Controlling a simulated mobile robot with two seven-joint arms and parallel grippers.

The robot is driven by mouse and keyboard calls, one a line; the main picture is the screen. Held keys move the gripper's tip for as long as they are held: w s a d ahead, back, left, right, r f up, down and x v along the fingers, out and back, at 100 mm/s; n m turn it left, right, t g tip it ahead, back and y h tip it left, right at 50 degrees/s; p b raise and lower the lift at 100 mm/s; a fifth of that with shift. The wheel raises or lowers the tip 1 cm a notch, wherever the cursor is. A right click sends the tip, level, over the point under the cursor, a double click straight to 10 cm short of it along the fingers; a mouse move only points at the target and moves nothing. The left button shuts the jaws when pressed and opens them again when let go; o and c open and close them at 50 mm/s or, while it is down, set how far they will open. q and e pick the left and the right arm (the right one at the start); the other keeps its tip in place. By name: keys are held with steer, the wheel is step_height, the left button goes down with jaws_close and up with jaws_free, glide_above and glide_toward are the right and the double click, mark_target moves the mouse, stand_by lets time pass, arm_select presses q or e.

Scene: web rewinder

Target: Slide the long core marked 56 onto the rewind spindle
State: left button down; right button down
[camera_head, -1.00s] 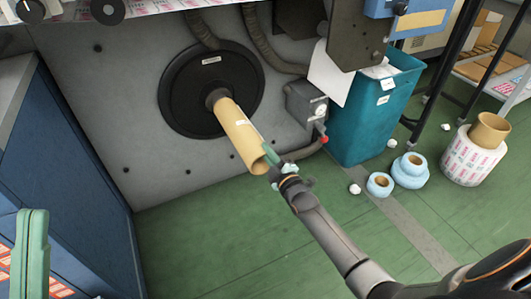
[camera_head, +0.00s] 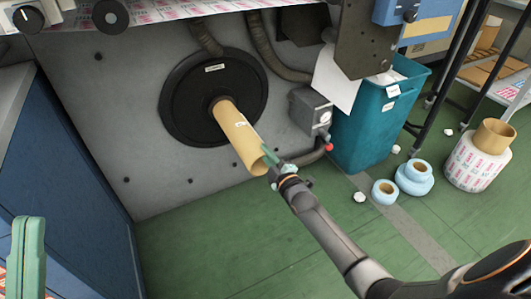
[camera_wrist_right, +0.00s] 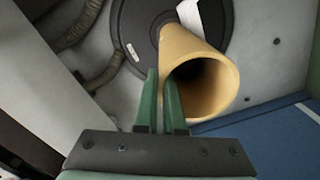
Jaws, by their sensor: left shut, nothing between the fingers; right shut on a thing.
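The long tan core (camera_head: 239,136) sits around the rewind spindle, its far end close to the round black flange (camera_head: 181,104). The spindle is now hidden inside it. A small white label on the core is too small to read. My right gripper (camera_head: 272,165) is shut on the wall of the core's near end. In the right wrist view the fingers (camera_wrist_right: 163,100) pinch the left rim of the core (camera_wrist_right: 192,62), whose near end is open and dark inside. My left gripper (camera_head: 27,258) is shut and empty at the lower left, far from the core.
A grey box with a red knob (camera_head: 311,112) is on the panel right of the core. A teal bin (camera_head: 374,122), blue rolls (camera_head: 413,175) and a printed roll (camera_head: 477,160) stand right. A blue cabinet (camera_head: 56,165) is left. The floor below the core is clear.

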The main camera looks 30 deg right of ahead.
arm_select(q)
steer(key=shift+f, duration=0.1)
arm_select(e)
steer(key=shift+f, duration=0.15)
stand_by(0.3)
steer(key=c, duration=1)
jaws_free()
steer(key=shift+o, duration=0.3)
steer(key=shift+f, duration=0.2)
arm_select(q)
steer(key=shift+r+p, duration=2.65)
steer(key=shift+r, duration=0.15)
steer(key=w+a+f+n+g+y+p, duration=0.1)
steer(key=w+f+n+y, duration=0.2)
steer(key=f, duration=0.3)
steer(key=w+f+n+g+y+p, duration=0.1)
steer(key=w+f+n+y, duration=0.1)
steer(key=f+y, duration=0.3)
steer(key=shift+w+a+f+n+y, duration=0.3)
steer(key=shift+w+a+f+n, duration=0.1)
steer(key=shift+w+f, duration=0.4)
arm_select(e)
steer(key=s, duration=1.3)
arm_select(q)
steer(key=shift+r, duration=0.1)
arm_select(e)
steer(key=shift+r, duration=0.1)
